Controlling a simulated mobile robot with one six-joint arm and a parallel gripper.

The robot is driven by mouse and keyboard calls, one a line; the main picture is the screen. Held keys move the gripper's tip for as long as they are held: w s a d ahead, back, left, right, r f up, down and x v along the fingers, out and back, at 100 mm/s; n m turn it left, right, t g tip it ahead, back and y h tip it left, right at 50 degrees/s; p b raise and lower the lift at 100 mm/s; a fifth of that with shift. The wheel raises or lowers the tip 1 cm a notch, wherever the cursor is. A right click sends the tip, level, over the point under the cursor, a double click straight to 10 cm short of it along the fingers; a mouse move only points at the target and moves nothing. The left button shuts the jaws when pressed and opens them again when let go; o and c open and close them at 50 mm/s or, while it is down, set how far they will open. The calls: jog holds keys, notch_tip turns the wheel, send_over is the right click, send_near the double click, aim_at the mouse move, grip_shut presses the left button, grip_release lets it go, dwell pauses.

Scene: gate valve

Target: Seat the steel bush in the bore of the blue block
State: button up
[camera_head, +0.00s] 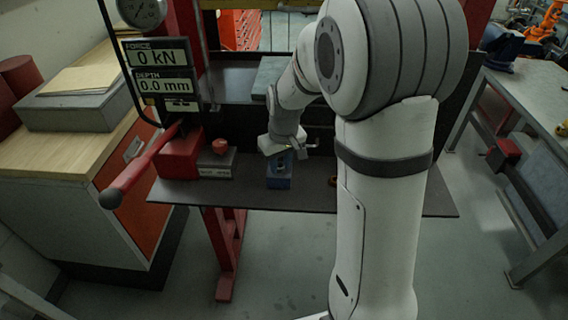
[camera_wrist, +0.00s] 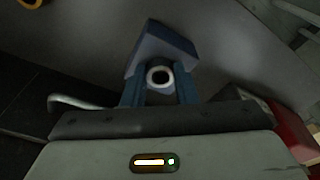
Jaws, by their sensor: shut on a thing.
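The blue block (camera_head: 279,181) stands on the dark press table, below my gripper (camera_head: 281,158). In the wrist view the blue block (camera_wrist: 165,42) shows just beyond the fingertips. The steel bush (camera_wrist: 160,76) is a pale ring with a dark hole, seen end-on between the two fingers of my gripper (camera_wrist: 159,82). The gripper is shut on it. The bush lies over the near part of the block in the picture and hides the bore. I cannot tell whether the bush touches the block. In the head view the bush is too small to make out.
A red lever (camera_head: 140,168) juts out at the left, below a display (camera_head: 160,68) reading 0 kN and 0.0 mm. A grey block (camera_head: 216,163) with a red knob (camera_head: 220,146) stands left of the blue block. The table's front edge (camera_head: 300,210) is clear.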

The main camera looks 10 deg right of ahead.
aim_at(283, 175)
jog(key=shift+s+f, duration=0.45)
jog(key=shift+f, duration=0.35)
jog(key=o, duration=0.9)
jog(key=shift+c, duration=0.2)
jog(key=shift+o, duration=0.6)
jog(key=shift+w+r+p, duration=0.1)
jog(key=shift+r+p, duration=0.3)
jog(key=shift+r, duration=0.1)
jog(key=r, duration=0.8)
jog(key=r+b, duration=0.1)
jog(key=r, duration=0.3)
jog(key=shift+s+d, duration=0.15)
jog(key=shift+s, duration=0.2)
jog(key=s+m, duration=0.1)
jog(key=s, duration=0.5)
jog(key=s+f+m+t, duration=0.1)
jog(key=s, duration=0.6)
jog(key=s+m, duration=0.1)
jog(key=s, duration=0.6)
jog(key=shift+d+f+t, duration=0.2)
jog(key=shift+d+t, duration=0.15)
jog(key=shift+t, duration=0.05)
